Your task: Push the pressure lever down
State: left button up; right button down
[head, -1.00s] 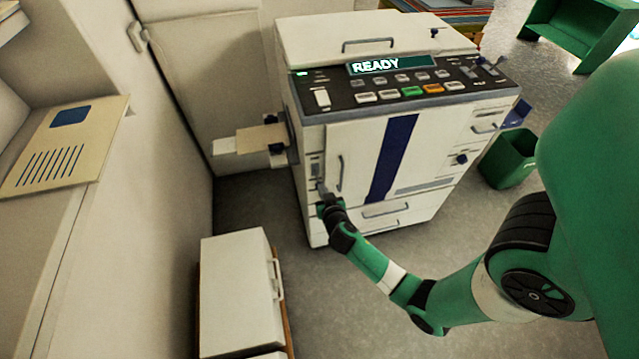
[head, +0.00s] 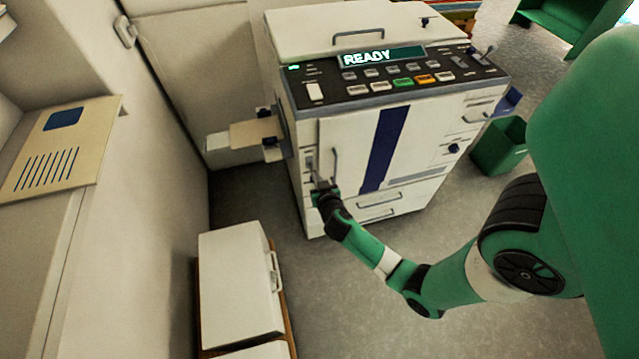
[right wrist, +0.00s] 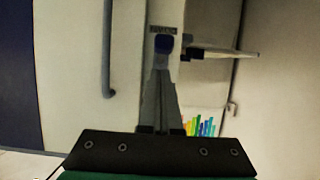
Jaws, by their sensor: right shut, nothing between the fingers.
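The duplicator machine (head: 345,150) stands in the middle of the head view, its display reading READY. On its front left edge is a narrow light strip with a small grey slot (head: 309,160), where the pressure lever seems to be. My right gripper (head: 322,186) is at this strip, just below the slot and beside the door handle. In the right wrist view my right gripper (right wrist: 162,72) is shut and empty. Its tips are just short of, or touching, a dark blue knob (right wrist: 164,44) under a small label. I cannot tell whether they touch. My left gripper is out of view.
The door handle (right wrist: 108,50) runs close beside my fingers. A paper feed tray (head: 255,135) juts out from the machine's left side. A white cabinet (head: 238,290) stands at the lower left. A green bin (head: 500,147) is at the right. The floor in front is clear.

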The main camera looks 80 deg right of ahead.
notch_tip(320, 180, up, 5)
jog(key=a+p, duration=0.2)
jog(key=p, duration=0.2)
jog(key=s+a+f+b, duration=0.2)
jog(key=s+a, duration=0.2)
jog(key=a, duration=0.4)
jog(key=shift+s+a+f, duration=0.15)
jog(key=shift+s, duration=0.2)
